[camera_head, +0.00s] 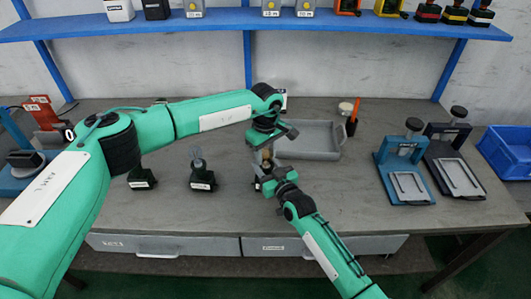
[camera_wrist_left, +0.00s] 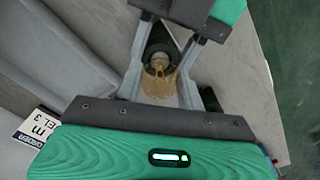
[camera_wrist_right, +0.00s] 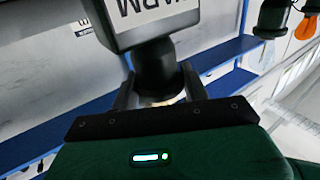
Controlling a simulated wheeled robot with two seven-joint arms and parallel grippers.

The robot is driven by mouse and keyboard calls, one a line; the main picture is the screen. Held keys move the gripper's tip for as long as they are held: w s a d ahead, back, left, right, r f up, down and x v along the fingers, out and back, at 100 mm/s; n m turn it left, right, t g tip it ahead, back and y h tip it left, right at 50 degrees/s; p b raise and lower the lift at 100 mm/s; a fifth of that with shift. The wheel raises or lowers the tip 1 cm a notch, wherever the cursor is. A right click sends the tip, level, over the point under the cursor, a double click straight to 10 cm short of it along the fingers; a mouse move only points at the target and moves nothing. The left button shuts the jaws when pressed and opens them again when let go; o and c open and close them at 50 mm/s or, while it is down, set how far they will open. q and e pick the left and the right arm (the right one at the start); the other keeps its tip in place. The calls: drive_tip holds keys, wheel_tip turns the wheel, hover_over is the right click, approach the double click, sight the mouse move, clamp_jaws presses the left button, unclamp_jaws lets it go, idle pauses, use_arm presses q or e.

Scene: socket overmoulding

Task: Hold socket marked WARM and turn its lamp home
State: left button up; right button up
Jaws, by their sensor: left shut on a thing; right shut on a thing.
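The socket marked WARM shows in the right wrist view as a grey block (camera_wrist_right: 150,22) with its label upside down and a black neck (camera_wrist_right: 156,65). My right gripper (camera_wrist_right: 160,85) is shut around the black neck. In the left wrist view an amber lamp (camera_wrist_left: 160,82) lies in line with the black round socket mouth (camera_wrist_left: 160,46). My left gripper (camera_wrist_left: 163,65) is shut on the lamp, one finger on each side. In the head view my left gripper (camera_head: 266,150) meets my right gripper (camera_head: 268,172) over the bench, largely hiding socket and lamp. Whether the lamp is fully seated cannot be told.
Two dark sockets (camera_head: 142,178) (camera_head: 201,176) stand left on the bench. A grey tray (camera_head: 328,152) lies behind the grippers. Blue (camera_head: 405,172) and black (camera_head: 455,165) press-like fixtures stand right, beside a blue crate (camera_head: 510,150). A blue shelf (camera_head: 235,20) runs above.

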sight(266, 149)
use_arm(q)
drive_tip(key=shift+w+r+m, duration=0.1)
drive_tip(key=shift+r+m, duration=0.1)
drive_tip(key=shift+m, duration=0.1)
use_arm(e)
drive_tip(key=shift+s+f, duration=0.15)
drive_tip(key=shift+f, duration=0.25)
use_arm(q)
drive_tip(key=o, duration=1)
drive_tip(key=shift+c, duration=0.2)
use_arm(e)
drive_tip(key=shift+r, duration=0.1)
use_arm(q)
drive_tip(key=shift+f, duration=0.1)
wheel_tip(266, 149, up, 12)
drive_tip(key=shift+r, duration=0.1)
use_arm(e)
drive_tip(key=shift+r, duration=0.2)
